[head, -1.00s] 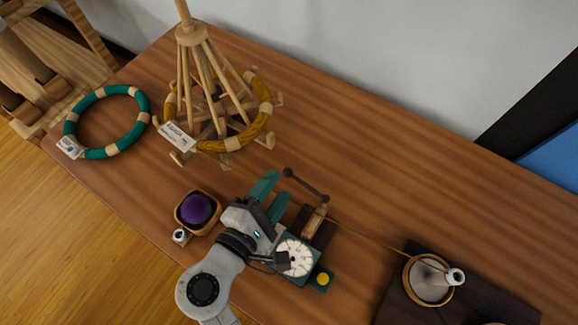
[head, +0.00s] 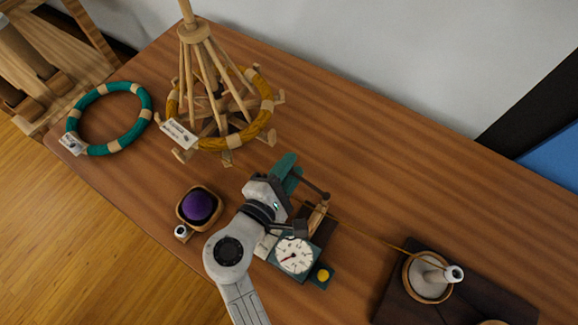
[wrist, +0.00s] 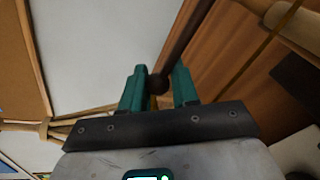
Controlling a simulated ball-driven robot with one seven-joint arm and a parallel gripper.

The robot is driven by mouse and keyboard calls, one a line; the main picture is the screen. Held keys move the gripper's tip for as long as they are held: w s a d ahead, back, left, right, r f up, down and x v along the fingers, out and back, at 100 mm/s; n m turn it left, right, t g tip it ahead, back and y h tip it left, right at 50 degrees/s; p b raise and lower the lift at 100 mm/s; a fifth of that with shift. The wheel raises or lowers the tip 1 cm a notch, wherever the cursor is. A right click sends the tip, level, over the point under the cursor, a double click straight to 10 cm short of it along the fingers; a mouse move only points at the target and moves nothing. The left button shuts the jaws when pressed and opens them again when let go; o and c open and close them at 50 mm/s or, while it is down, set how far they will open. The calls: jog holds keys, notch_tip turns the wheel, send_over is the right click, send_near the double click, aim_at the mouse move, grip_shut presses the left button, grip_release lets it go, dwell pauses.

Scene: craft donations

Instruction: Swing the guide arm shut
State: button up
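The guide arm (head: 312,188) is a thin dark rod with ball ends. Its pivot end is by a wooden roller on the small winding device (head: 296,256), which has a white dial and a yellow button. My gripper (head: 288,173) has teal fingers, drawn close together at the rod's free end, which they hide in the head view. In the wrist view, my gripper (wrist: 159,85) has the guide arm's dark ball (wrist: 157,84) between its fingertips, with little or no gap on either side. The rod (wrist: 185,45) runs up and right from there.
A purple ball in a wooden bowl (head: 199,208) stands left of my arm. A yarn swift (head: 205,85) with a yellow ring and a teal ring (head: 108,118) lie at the back left.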

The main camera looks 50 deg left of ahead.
grip_shut()
jog(key=shift+r, duration=0.1)
jog(key=shift+s+d+r+n+y+p, duration=0.1)
jog(key=shift+s+d+n+y+p, duration=0.1)
jog(key=shift+s+n+y+p, duration=0.45)
jog(key=shift+s+d+n+g+y+p, duration=0.2)
jog(key=shift+s+n+g+y+p, duration=0.2)
jog(key=shift+s+n+g+y, duration=0.45)
jog(key=shift+s+d+n+g+y+p, duration=0.3)
jog(key=shift+n+g+y, duration=0.25)
jog(key=shift+n+y, duration=0.6)
jog(key=shift+a+y, duration=0.1)
jog(key=shift+y, duration=0.15)
jog(key=shift+o, duration=2.3)
grip_release()
jog(key=shift+m, duration=0.25)
